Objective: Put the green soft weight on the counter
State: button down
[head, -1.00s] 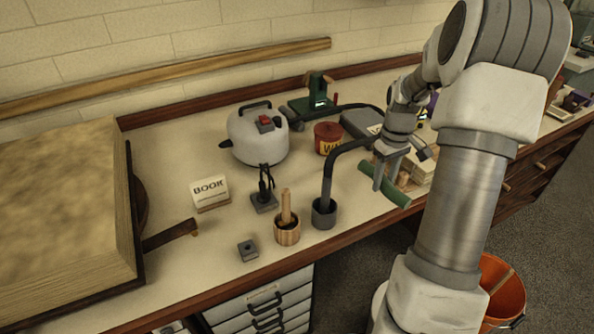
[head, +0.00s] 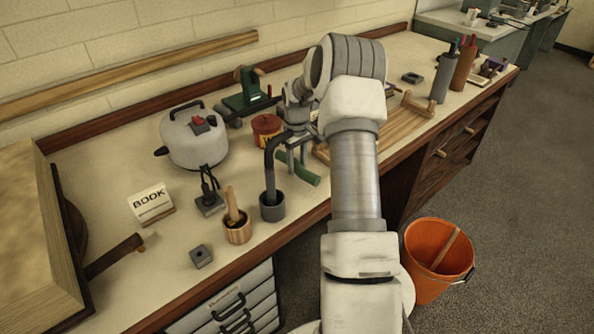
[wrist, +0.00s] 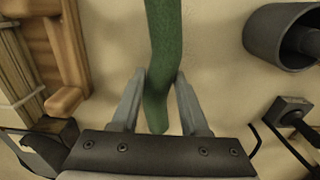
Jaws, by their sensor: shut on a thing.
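The green soft weight (head: 305,174) is a long, slightly bent dark green tube. My gripper (head: 296,160) is shut on it, with one finger on each side. In the wrist view the weight (wrist: 164,45) runs from between my fingertips (wrist: 160,76) up past the top edge, over the pale surface. The counter (head: 232,172) is cream-coloured with a dark red-brown edge. The weight is over or at the counter just behind its front edge; I cannot tell whether it touches. Its rear part is hidden behind the grey pot's bent handle and my arm.
A grey pot (head: 272,208) with a dark bent handle stands just left of the weight. A wooden rack (head: 400,120) is to the right. A red tin (head: 266,126) and white kettle (head: 195,140) stand behind. An orange bucket (head: 437,265) is on the floor.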

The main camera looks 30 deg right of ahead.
aim_at(297, 163)
jog(key=shift+f, duration=1.25)
jog(key=shift+f, duration=0.2)
jog(key=shift+c, duration=2.1)
grip_release()
jog(key=shift+r, duration=0.1)
notch_tip(297, 163, up, 12)
jog(key=shift+r+p, duration=0.1)
jog(key=shift+p, duration=0.6)
